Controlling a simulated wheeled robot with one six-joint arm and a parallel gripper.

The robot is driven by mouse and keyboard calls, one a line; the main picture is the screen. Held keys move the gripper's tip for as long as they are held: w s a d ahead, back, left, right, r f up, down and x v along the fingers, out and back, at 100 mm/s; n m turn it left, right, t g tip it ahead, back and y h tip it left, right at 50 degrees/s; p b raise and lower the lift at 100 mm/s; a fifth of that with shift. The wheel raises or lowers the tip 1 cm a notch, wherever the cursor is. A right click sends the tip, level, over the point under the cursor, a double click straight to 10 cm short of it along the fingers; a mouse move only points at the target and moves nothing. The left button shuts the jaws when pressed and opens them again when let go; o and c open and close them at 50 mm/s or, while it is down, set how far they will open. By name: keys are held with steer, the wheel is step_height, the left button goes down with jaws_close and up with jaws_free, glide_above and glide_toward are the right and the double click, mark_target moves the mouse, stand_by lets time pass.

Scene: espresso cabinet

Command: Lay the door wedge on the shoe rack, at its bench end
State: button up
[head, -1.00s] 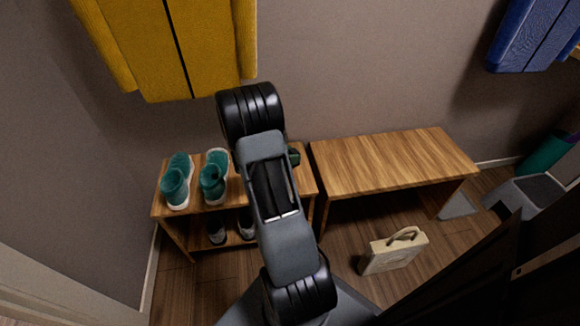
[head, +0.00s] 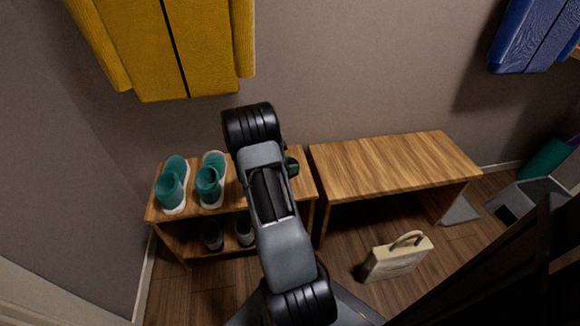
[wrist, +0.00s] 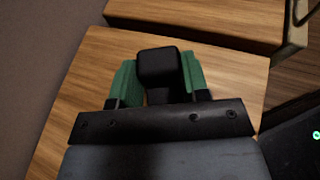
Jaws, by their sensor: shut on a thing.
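The shoe rack (head: 304,188) is a low wooden unit with a top board and a lower shelf, left of the wooden bench (head: 395,162). Its right end is the one by the bench. My gripper (head: 292,167) is over that end, mostly hidden behind my arm in the head view. In the wrist view, my gripper (wrist: 157,85) has green fingers shut on a black block, the door wedge (wrist: 158,66). The rack's wooden top (wrist: 85,95) lies below it. I cannot tell whether the wedge touches the board.
Teal shoes (head: 208,184) stand on the rack's left part, with darker shoes (head: 243,230) on the lower shelf. A cream bag-like box (head: 395,260) stands on the floor before the bench. A yellow coat (head: 165,45) hangs above the rack.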

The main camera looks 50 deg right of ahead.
steer(key=shift+f, duration=0.1)
steer(key=o, duration=1)
steer(key=shift+a+r, duration=0.1)
steer(key=shift+r, duration=0.15)
steer(key=p+v, duration=0.3)
steer(key=v, duration=0.8)
steer(key=shift+a, duration=0.4)
